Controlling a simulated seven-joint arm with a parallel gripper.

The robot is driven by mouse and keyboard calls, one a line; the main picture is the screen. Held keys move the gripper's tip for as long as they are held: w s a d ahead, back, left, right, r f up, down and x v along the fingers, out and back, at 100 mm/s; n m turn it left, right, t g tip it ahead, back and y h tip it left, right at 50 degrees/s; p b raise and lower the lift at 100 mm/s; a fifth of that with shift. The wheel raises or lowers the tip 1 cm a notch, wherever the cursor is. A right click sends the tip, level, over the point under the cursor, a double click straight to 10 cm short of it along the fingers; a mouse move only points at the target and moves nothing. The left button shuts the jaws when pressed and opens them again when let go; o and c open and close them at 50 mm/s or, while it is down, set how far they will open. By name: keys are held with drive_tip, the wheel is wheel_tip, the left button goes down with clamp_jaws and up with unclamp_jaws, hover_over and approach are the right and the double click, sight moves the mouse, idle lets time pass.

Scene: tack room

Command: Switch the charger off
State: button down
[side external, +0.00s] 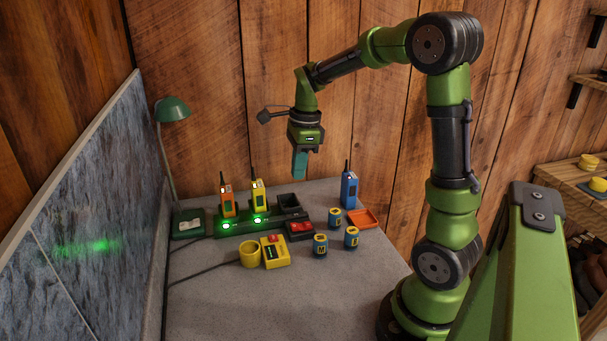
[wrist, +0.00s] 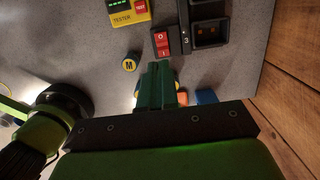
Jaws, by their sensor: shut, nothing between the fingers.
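The charger (side external: 236,228) is a long dark base on the grey bench with an orange radio (side external: 227,204) and a yellow radio (side external: 259,197) standing in it. Two green lights glow on its front; its right slot (side external: 289,202) is empty. The red rocker switch (side external: 299,226) sits in a dark housing at its right end. In the wrist view the rocker (wrist: 161,44) shows O and I marks. Which side is pressed is unclear. My gripper (side external: 299,176) is shut and empty, pointing down well above the bench. In the wrist view its fingertips (wrist: 158,66) appear just below the rocker.
A yellow tester (side external: 275,252) and yellow cup (side external: 250,254) stand in front of the charger. Several blue batteries (side external: 320,246) stand right of the tester. A blue radio (side external: 348,189) stands behind an orange tray (side external: 363,219). A green lamp (side external: 173,109) is at left. The front bench is clear.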

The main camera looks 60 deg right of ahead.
sight(291, 226)
drive_tip(key=f, duration=0.8)
drive_tip(key=w+a+f, duration=0.1)
drive_tip(key=f, duration=0.4)
drive_tip(key=shift+a+f, duration=0.1)
drive_tip(key=shift+w+f, duration=0.1)
drive_tip(key=shift+f, duration=0.25)
drive_tip(key=shift+f, duration=0.1)
drive_tip(key=shift+w+a+f, duration=0.1)
drive_tip(key=shift+a+f, duration=0.05)
drive_tip(key=shift+f, duration=0.1)
drive_tip(key=shift+r, duration=0.1)
drive_tip(key=shift+s+d+r, duration=0.35)
drive_tip(key=shift+s+d, duration=0.15)
drive_tip(key=shift+d, duration=0.05)
drive_tip(key=shift+r, duration=0.1)
